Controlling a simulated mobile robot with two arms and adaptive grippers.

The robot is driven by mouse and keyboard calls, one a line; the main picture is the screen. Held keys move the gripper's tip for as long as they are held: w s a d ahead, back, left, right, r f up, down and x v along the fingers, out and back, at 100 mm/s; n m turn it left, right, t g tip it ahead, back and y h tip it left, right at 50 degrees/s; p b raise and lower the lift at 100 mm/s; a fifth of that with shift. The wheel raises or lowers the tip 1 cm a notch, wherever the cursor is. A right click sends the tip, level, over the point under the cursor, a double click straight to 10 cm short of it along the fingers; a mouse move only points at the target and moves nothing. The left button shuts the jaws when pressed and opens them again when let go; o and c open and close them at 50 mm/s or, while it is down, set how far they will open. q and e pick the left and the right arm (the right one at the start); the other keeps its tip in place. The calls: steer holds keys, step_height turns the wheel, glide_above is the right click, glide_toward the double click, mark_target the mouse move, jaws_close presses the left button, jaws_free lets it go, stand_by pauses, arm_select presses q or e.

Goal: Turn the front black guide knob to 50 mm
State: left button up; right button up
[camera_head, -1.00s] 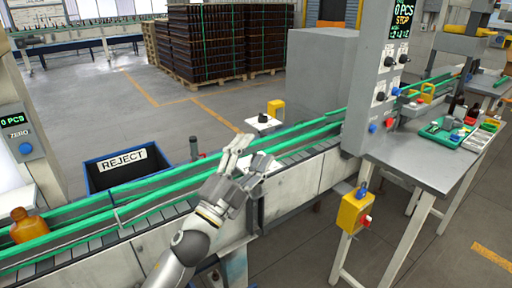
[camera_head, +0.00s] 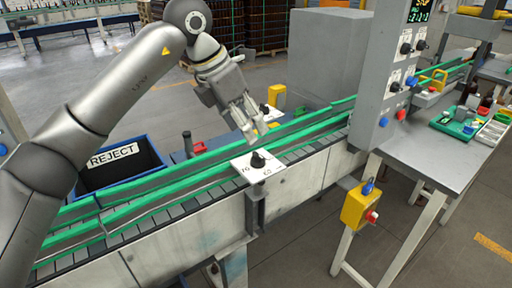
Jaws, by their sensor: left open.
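The front black guide knob (camera_head: 258,159) stands on a white plate (camera_head: 243,169) at the near side of the conveyor. The plate has printed numbers, which are too small to read surely. My left gripper (camera_head: 255,132) is open and empty, pointing down just above and behind the knob, apart from it as far as I can tell. A second black knob (camera_head: 264,108) shows on the far side, partly hidden by the gripper. My right gripper is not in view.
Green guide rails (camera_head: 320,127) run along the conveyor. A blue REJECT bin (camera_head: 112,156) stands behind it at left. A grey control cabinet (camera_head: 372,85) rises at right, beside a table with a green tray (camera_head: 452,127). A yellow box with a red button (camera_head: 359,206) hangs in front.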

mark_target(257, 155)
arm_select(q)
steer(key=shift+y, duration=0.3)
steer(key=p+x, duration=0.1)
steer(key=x, duration=0.2)
steer(key=p+x, duration=0.1)
steer(key=x, duration=0.6)
steer(key=shift+w+a+f+p, duration=0.1)
steer(key=shift+w+a+p, duration=0.15)
steer(key=shift+a+p, duration=0.15)
steer(key=shift+c, duration=0.4)
